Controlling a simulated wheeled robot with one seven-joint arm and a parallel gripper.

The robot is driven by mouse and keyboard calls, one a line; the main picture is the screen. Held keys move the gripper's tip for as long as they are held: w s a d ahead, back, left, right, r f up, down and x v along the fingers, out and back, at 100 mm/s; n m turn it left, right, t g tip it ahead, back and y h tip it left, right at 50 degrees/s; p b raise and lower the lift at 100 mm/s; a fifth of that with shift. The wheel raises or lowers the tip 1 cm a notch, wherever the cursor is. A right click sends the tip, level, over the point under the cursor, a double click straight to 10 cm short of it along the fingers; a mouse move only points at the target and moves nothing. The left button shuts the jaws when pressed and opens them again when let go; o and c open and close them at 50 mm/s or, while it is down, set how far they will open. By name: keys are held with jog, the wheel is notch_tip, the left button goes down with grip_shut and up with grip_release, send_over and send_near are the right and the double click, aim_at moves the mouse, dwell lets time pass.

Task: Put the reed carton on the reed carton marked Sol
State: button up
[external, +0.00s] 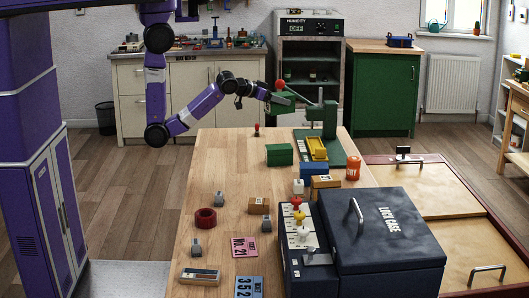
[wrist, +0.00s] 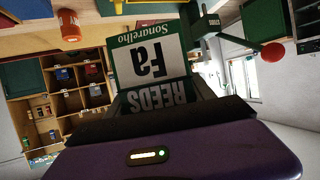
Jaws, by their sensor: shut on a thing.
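My gripper (external: 270,96) is shut on a green reed carton (external: 283,103) and holds it in the air beyond the far end of the wooden table. In the wrist view the held carton (wrist: 150,65) shows a white and green label reading "REEDS", "Fa" and "Sonarelho", upside down. Another green carton-like box (external: 280,154) sits on the table, below and apart from my gripper; its marking cannot be read, so I cannot tell if it is the Sol carton.
A green press (external: 329,120) with a red-knobbed lever (external: 280,85) stands close to the held carton. A blue box (external: 313,169), an orange canister (external: 353,167) and the dark lock case (external: 385,235) are nearer. The table's left far area is mostly clear.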

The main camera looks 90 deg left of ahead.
notch_tip(320, 180, down, 15)
jog(key=shift+r, duration=0.15)
dwell(0.4)
jog(key=shift+f, duration=0.25)
jog(key=o, duration=1.7)
jog(key=shift+o, duration=0.2)
jog(key=shift+r, duration=0.1)
jog(key=shift+r, duration=0.15)
jog(key=shift+s+d, duration=0.15)
jog(key=shift+s, duration=0.2)
jog(key=b+v, duration=0.2)
jog(key=v, duration=0.9)
